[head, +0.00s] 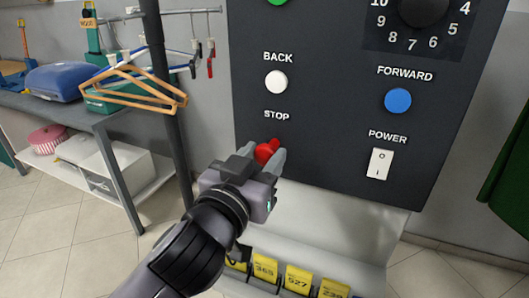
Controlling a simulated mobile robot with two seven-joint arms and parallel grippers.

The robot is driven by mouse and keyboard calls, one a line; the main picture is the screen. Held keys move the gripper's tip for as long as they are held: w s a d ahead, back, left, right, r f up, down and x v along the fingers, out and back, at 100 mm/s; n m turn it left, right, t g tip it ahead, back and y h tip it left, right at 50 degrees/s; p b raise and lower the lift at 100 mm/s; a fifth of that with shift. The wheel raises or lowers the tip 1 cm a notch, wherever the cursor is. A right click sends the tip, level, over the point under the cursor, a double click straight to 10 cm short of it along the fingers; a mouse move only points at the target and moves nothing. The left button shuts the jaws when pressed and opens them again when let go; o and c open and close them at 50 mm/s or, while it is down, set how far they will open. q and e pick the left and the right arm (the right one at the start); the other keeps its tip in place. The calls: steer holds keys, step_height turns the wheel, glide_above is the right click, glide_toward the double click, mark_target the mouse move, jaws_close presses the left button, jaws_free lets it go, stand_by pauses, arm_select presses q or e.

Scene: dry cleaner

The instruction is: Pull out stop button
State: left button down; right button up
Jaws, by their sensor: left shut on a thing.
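The dark control panel (320,130) fills the upper middle of the head view. The red stop button (265,150) sits below the printed word STOP, near the panel's lower left. My left gripper (264,158) reaches up from the lower left and is shut on the stop button, one finger on each side of it. The gripper hides part of the button, and I cannot tell how far it stands out from the panel. My right gripper is not in view.
Near the stop button are a white BACK button (276,81), a blue FORWARD button (397,101) and a white POWER switch (380,164). Yellow number tags (298,280) stand below the panel. A rack with wooden hangers (135,84) and a grey table (95,115) are at left.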

arm_select(q)
steer(key=shift+s+f, duration=0.1)
steer(key=c, duration=0.6)
jaws_free()
steer(key=shift+s+a, duration=0.1)
steer(key=v, duration=0.7)
steer(key=shift+s, duration=0.1)
